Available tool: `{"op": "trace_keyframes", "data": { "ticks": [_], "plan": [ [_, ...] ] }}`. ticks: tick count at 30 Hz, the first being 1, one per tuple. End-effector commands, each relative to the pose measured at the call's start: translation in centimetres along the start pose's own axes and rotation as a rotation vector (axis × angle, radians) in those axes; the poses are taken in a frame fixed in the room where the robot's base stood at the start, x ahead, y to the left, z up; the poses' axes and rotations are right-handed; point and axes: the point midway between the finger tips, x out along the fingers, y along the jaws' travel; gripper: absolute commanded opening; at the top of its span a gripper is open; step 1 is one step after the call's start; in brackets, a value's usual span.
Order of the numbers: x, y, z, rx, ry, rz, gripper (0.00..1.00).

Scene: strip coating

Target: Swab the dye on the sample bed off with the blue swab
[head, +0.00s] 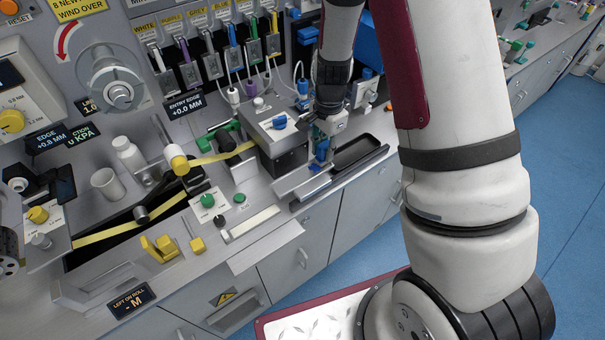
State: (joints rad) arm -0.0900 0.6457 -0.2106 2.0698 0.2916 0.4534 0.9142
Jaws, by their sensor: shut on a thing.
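My gripper (323,135) points down at the right end of the bench and is shut on the blue swab (321,152), a small blue piece below and between the fingers. The swab's lower end is at or just above a pale flat strip, which looks like the sample bed (292,184). I cannot tell whether it touches. My gripper and arm hide part of the bed, and no dye is clear in this view.
A black tray (372,148) lies right of the bed, at the bench's front edge. A grey block with a blue knob (279,122) stands behind left. Left are a yellow strip (128,230), a green button (208,200) and a white cup (109,186).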

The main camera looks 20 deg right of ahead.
Motion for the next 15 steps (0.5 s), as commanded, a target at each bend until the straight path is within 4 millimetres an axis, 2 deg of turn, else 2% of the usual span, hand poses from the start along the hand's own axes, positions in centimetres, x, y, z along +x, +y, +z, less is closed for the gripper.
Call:
{"op": "trace_keyframes", "data": {
  "ticks": [5, 15],
  "plan": [
    [0.0, 0.0, 0.8, -0.003, -0.001, 0.001, 0.00],
    [-0.1, 0.1, 3.8, -0.004, 0.000, 0.002, 0.00]
  ]
}}
